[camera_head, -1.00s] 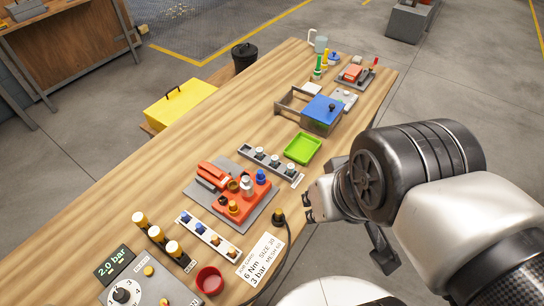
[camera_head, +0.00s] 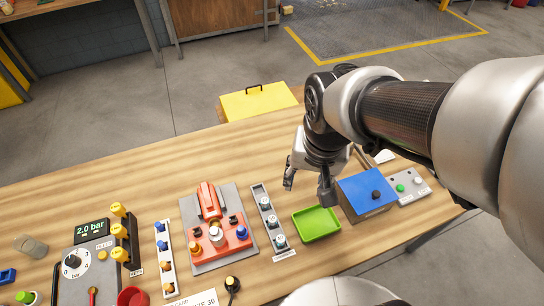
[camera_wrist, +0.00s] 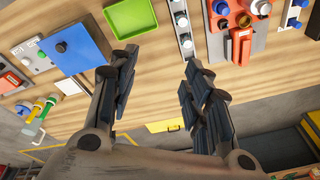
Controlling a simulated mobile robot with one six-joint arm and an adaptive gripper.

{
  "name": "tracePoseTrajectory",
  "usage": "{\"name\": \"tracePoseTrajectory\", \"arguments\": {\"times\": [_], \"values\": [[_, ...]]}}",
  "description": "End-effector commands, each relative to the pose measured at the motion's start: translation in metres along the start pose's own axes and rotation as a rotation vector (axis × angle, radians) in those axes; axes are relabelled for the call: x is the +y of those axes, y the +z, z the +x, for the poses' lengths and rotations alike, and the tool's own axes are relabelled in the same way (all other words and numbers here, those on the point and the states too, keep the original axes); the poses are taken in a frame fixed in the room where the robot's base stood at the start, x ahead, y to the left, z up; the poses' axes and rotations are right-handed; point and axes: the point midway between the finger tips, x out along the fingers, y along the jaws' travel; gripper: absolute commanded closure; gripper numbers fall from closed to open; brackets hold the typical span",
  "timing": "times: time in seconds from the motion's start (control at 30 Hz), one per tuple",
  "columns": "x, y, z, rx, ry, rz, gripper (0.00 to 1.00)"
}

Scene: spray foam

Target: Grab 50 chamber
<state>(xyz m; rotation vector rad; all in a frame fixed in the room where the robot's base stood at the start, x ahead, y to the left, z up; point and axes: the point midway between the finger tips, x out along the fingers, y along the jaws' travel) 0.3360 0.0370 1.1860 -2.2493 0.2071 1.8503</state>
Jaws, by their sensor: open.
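A narrow grey rack (camera_head: 258,193) with three pale, round-topped chambers stands on the wooden table; the chambers are the back one (camera_head: 265,203), the middle one (camera_head: 271,220) and the front one (camera_head: 280,240). A small label (camera_head: 284,257) sits at its front end, too small to read, so I cannot tell which is the 50. My gripper (camera_head: 307,187) is open and empty, above the table behind and right of the rack. In the wrist view my gripper (camera_wrist: 158,72) has its fingers spread wide, with the rack (camera_wrist: 189,55) beyond the right finger's tip.
A green tray (camera_head: 317,223) lies right of the rack, with a blue-topped box (camera_head: 366,193) beside it. A red fixture on a grey plate (camera_head: 213,262) is close on the left. A grey control box (camera_head: 85,270) stands farther left. Bare table (camera_head: 230,150) lies behind the rack.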

Motion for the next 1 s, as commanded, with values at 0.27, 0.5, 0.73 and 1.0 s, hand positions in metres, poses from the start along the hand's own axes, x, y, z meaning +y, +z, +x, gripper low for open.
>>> {"name": "tracePoseTrajectory", "arguments": {"times": [0.27,0.5,0.73,1.0], "values": [[-0.046,-0.015,0.082,-0.143,0.070,0.178,0.55],[-0.059,-0.012,0.118,-0.176,0.099,0.244,0.55],[-0.055,-0.002,0.160,-0.182,0.105,0.248,0.55],[-0.051,0.008,0.215,-0.180,0.103,0.247,0.55]]}}
